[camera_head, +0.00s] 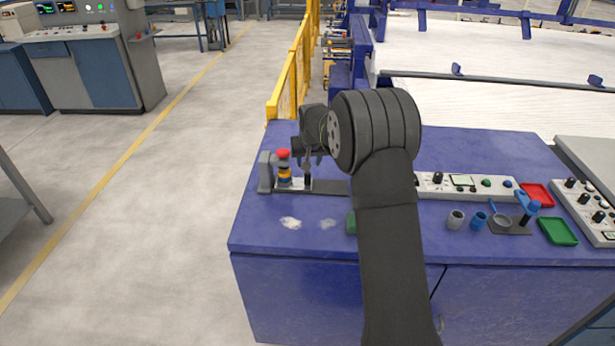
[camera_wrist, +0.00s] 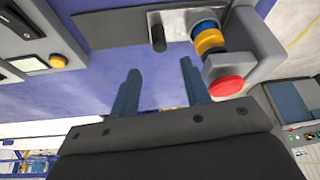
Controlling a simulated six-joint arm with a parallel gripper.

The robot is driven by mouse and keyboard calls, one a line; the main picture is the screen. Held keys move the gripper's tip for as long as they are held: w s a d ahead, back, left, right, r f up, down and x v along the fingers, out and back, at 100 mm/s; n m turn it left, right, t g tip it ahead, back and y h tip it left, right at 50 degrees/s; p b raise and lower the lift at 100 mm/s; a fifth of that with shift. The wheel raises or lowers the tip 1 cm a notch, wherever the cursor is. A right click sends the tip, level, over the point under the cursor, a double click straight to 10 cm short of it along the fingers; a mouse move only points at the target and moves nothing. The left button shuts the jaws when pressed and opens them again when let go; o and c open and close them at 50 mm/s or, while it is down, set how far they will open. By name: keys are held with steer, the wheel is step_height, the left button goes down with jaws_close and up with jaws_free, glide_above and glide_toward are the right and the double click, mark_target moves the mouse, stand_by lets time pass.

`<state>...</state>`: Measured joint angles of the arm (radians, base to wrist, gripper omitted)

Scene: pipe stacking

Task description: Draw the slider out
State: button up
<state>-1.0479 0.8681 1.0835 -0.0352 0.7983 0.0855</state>
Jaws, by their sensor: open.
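The slider (camera_head: 293,186) is a light grey plate at the left end of a dark rail (camera_head: 330,187), beside a grey end block (camera_head: 265,172). A black upright knob (camera_head: 308,181) stands on it and also shows in the wrist view (camera_wrist: 157,38). A stack with red on top (camera_head: 283,154), yellow in the middle and blue below stands at the slider; its red top is close to one finger in the wrist view (camera_wrist: 225,87). My gripper (camera_wrist: 160,70) is open and empty, with the knob beyond the fingertips, roughly in line with the gap.
A control box (camera_head: 465,186), a grey cup (camera_head: 455,219), a blue cup (camera_head: 479,220), a red tray (camera_head: 537,194) and a green tray (camera_head: 558,231) are on the right. A green item (camera_head: 350,222) is partly hidden by my arm. The blue tabletop at front left is mostly clear.

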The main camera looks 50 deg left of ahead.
mark_target(308, 174)
steer(key=x, duration=1)
steer(key=shift+w+a+f, duration=0.2)
steer(key=shift+f, duration=0.05)
steer(key=shift+d, duration=0.1)
jaws_close()
